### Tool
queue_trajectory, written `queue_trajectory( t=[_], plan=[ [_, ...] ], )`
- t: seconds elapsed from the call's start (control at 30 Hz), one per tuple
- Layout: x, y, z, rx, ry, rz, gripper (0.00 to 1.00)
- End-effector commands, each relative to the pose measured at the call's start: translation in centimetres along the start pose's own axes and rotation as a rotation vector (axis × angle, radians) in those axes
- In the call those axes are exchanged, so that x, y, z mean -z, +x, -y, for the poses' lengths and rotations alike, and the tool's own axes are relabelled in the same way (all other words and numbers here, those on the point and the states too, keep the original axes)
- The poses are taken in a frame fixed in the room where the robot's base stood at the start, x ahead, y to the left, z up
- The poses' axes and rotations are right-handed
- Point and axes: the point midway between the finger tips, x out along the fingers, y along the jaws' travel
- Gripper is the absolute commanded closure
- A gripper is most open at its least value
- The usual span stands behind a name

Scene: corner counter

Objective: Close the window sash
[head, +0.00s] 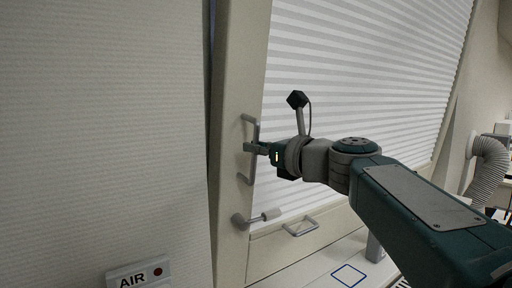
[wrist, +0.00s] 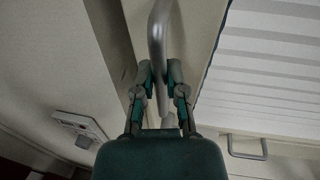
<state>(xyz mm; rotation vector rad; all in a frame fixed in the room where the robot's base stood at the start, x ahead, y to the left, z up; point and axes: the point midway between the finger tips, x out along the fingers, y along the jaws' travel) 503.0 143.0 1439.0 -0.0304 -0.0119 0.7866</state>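The window sash has a beige frame (head: 232,120) around a white pleated blind (head: 360,75). A narrow dark strip runs between the frame's upper left edge and the wall panel. A grey bow-shaped pull handle (head: 243,179) is fixed upright on the frame; its bar also shows in the wrist view (wrist: 157,40). My gripper (head: 250,148) is at the handle's middle. In the wrist view my gripper's fingers (wrist: 160,80) stand on both sides of the bar, with small gaps visible, so it looks open around the bar. The head view hides part of the handle behind the fingers.
A grey lever (head: 258,218) sticks out below the pull handle. A second small handle (head: 301,228) is on the lower panel. A box marked AIR (head: 138,273) is on the left wall. A ribbed hose (head: 489,167) hangs at the far right.

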Motion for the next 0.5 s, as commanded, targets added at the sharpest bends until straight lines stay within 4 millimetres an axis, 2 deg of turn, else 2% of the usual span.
queue_trajectory(
  t=[0.23, 0.5],
  plan=[
    [-0.2, 0.9, 0.1, -0.006, 0.004, -0.019, 1.00],
    [-1.3, 4.4, 0.9, -0.009, 0.018, -0.094, 1.00]
  ],
)
